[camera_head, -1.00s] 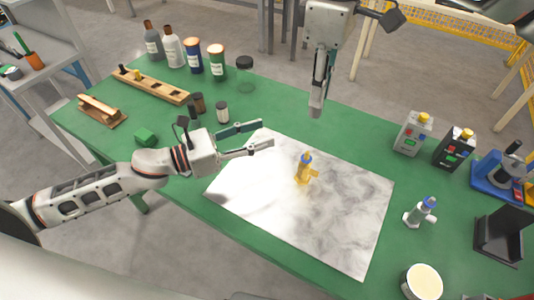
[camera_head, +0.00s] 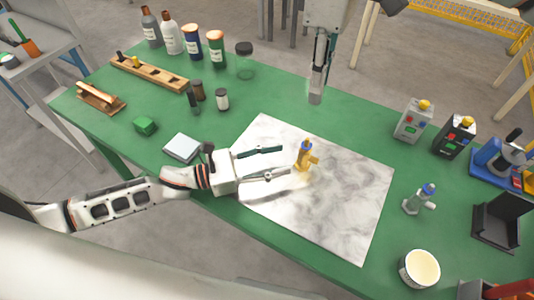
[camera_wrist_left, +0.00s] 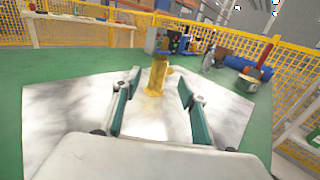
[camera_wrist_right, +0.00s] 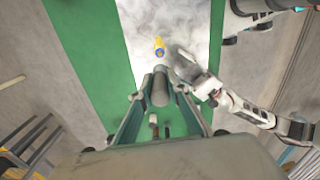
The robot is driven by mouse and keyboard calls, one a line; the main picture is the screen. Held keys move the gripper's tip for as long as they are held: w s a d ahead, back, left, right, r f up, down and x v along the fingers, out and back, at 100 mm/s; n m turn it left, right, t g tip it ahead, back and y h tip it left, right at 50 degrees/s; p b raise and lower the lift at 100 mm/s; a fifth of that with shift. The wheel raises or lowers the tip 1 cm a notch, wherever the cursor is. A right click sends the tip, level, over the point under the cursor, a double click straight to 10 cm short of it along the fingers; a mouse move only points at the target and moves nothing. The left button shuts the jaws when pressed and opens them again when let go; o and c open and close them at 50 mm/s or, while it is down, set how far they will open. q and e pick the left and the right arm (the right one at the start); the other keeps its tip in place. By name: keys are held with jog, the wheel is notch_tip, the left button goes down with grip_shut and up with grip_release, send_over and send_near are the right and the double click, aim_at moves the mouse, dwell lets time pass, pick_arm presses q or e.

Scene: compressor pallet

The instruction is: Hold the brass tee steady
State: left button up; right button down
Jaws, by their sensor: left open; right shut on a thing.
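The brass tee (camera_head: 304,158), yellow with a blue top, stands upright on the white marbled slab. It also shows between the finger lines in the left wrist view (camera_wrist_left: 157,76) and from above in the right wrist view (camera_wrist_right: 158,44). My left gripper (camera_head: 287,161) is open, low over the slab, its fingers pointing at the tee from the left. The fingertips look just short of it, apart from it. My right gripper (camera_head: 317,88) points down behind the tee and is shut on a grey cylindrical piece (camera_wrist_right: 161,88), held above the bench.
The slab (camera_head: 340,220) lies on the green bench (camera_head: 290,105). A grey fitting with a blue top (camera_head: 417,200) and a white tub (camera_head: 420,268) stand to the right. A pale square block (camera_head: 182,148) lies near my left arm. Bottles and a wooden rack (camera_head: 150,73) stand at back left.

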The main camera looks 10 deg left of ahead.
aim_at(299, 155)
pick_arm(q)
jog(key=shift+x, duration=2.65)
jog(key=shift+c, duration=0.4)
